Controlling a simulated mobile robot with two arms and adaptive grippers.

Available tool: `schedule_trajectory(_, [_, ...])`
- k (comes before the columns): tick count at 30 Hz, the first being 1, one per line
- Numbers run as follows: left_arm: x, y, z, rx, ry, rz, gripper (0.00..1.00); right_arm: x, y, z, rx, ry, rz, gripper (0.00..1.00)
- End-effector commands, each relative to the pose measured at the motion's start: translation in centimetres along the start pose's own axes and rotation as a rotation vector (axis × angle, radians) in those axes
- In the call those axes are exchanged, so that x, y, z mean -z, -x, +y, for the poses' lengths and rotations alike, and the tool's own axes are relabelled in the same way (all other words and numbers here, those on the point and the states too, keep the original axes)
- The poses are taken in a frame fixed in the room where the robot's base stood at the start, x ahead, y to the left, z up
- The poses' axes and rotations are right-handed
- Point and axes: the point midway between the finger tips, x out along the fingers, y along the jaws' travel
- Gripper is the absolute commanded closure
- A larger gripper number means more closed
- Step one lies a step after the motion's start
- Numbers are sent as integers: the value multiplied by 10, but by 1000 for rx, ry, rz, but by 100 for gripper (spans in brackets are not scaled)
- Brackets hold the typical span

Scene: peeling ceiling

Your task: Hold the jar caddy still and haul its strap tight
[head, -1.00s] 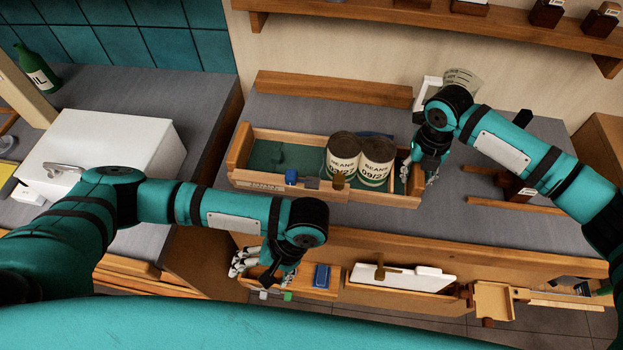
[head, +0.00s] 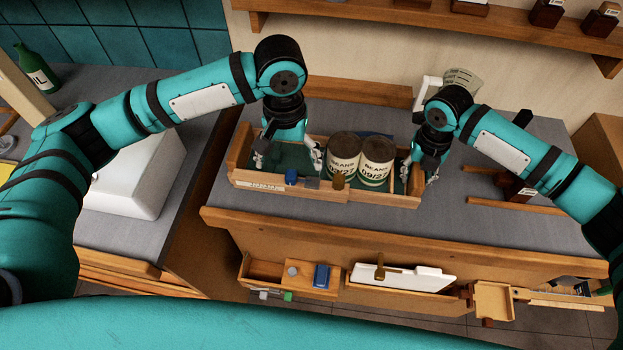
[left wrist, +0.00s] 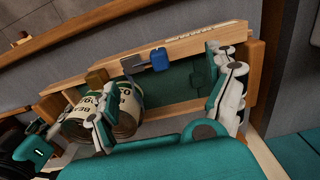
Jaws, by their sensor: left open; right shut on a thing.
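The jar caddy (head: 375,195) is a long wooden tray with a green lining, on the grey counter. Two jars labelled BEANS (head: 344,160) (head: 378,160) stand in its right half. A blue piece (head: 291,176) and a brass-coloured piece (head: 338,181) sit at its front wall. In the left wrist view, a grey strap-like band shows between the blue piece (left wrist: 160,59) and the jars; its full run is hidden. My left gripper (head: 288,158) is open over the caddy's left half, fingers spread, one close beside the jars. My right gripper (head: 418,172) is shut on the caddy's right end.
An open drawer (head: 265,270) and a white board (head: 420,277) are at the counter's front, below the caddy. A white box (head: 130,180) stands on the left counter. A wooden shelf (head: 400,20) runs along the wall. Wooden bars (head: 515,205) lie to the right.

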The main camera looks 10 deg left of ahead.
Motion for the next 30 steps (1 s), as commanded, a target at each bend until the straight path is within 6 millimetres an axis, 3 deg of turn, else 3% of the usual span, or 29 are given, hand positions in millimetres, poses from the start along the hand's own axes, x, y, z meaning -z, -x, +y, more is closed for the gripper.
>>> schedule_trajectory(6, [-1, -30, 0, 1, 0, -3, 12, 0, 0, 0, 0, 1, 1, 100])
schedule_trajectory(12, [0, -48, 0, 1, 1, -2, 12, 0, 0, 0, 0, 1, 1, 100])
schedule_trajectory(24, [0, -54, 0, 1, 0, -1, 12, 0, -1, 0, 0, 1, 1, 100])
schedule_trajectory(30, [0, -54, 0, 1, 0, -1, 36, 0, -1, 0, 0, 1, 1, 100])
